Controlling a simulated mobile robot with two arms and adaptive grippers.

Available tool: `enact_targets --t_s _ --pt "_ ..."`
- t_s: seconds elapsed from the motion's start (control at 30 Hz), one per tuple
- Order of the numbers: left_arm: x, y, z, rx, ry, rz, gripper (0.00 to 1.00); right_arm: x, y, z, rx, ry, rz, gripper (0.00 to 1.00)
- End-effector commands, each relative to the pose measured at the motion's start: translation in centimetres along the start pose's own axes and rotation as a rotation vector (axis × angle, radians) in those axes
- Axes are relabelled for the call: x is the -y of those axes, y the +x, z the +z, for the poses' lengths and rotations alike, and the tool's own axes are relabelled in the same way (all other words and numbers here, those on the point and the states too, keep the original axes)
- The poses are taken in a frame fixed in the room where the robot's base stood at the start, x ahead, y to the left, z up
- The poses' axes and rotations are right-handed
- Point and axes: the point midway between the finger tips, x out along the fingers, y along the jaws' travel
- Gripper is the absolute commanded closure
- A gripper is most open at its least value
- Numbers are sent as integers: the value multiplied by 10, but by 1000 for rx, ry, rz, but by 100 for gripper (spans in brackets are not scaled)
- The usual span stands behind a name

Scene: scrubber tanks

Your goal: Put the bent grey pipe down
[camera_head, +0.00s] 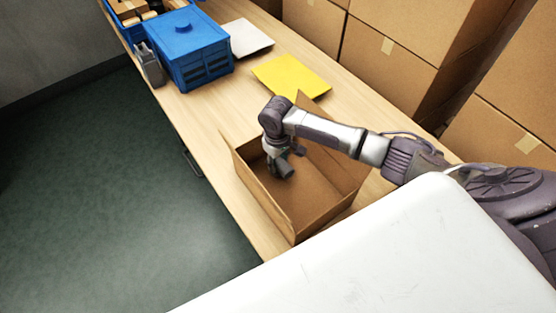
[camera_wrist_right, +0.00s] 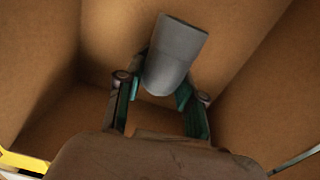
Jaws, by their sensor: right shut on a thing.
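My right gripper (camera_head: 282,163) reaches down into an open cardboard box (camera_head: 318,205) on the wooden table. In the right wrist view the gripper (camera_wrist_right: 158,108) is shut on the bent grey pipe (camera_wrist_right: 174,58), with a green-lined finger on each side of it. The pipe's smooth grey end sticks out beyond the fingers, inside the box walls. In the head view the pipe is small and dark at the gripper, hard to tell from the fingers. Whether it touches the box floor I cannot tell. My left gripper is not in view.
A yellow sheet-like item (camera_head: 291,76) lies behind the box. Farther back are a blue lidded crate (camera_head: 190,50), a grey canister (camera_head: 151,66) and a whitish flat item (camera_head: 248,38). Large cardboard boxes (camera_head: 390,55) line the table's right side. The green floor (camera_head: 110,190) is clear.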

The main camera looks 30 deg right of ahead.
Motion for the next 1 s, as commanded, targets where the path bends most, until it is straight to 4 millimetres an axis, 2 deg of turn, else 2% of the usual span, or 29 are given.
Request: enact_targets --t_s 0.3,0.33,0.47,0.8,0.93,1.0 --pt "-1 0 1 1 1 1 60 0 3 0 0 0 0 100" --pt "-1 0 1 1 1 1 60 0 3 0 0 0 0 59" --pt "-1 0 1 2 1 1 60 0 3 0 0 0 0 38" --pt "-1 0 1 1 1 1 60 0 0 0 0 0 0 37" --pt "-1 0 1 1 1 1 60 0 -12 -1 -2 0 -2 37" --pt "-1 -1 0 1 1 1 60 0 -25 -1 -3 0 -2 37"
